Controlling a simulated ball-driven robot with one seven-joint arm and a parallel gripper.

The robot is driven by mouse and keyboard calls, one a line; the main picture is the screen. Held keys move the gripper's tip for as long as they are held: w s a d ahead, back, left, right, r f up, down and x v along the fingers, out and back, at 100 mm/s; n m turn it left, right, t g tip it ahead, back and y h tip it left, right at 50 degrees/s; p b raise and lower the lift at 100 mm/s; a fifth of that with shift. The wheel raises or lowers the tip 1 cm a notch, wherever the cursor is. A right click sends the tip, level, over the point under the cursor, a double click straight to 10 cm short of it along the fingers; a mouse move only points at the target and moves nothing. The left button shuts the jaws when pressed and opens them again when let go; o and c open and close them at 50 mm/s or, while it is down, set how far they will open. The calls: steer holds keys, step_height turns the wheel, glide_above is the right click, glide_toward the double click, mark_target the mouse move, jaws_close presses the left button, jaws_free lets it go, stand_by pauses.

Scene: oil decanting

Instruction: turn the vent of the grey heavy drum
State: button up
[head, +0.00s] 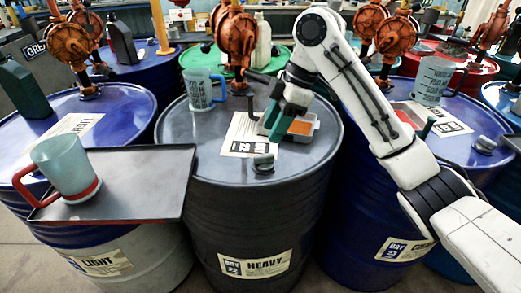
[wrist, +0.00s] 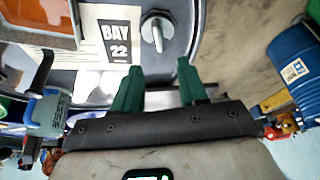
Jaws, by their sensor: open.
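The grey heavy drum (head: 262,220) stands in the middle of the head view, with a "BAY 22 HEAVY" label on its side. Its vent (head: 264,163) is a small grey cap near the front rim of the lid. In the wrist view the vent (wrist: 157,32) shows a raised bar across its top and lies beyond the fingertips. My gripper (head: 274,122) is above the lid, behind the vent in the head view. In the wrist view my gripper (wrist: 159,80) has its two green fingers apart with nothing between them.
A shallow tray with orange contents (head: 303,128) sits on the lid beside my gripper. An orange pump (head: 236,38) and a clear jug (head: 203,90) stand at the lid's back. A dark tray (head: 140,165) bearing a red-handled jug (head: 66,165) adjoins at left.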

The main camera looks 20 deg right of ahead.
mark_target(260, 155)
steer(key=x, duration=0.7)
steer(key=shift+a+f+b, duration=0.1)
steer(key=shift+f+b, duration=0.2)
steer(key=shift+f, duration=0.1)
jaws_close()
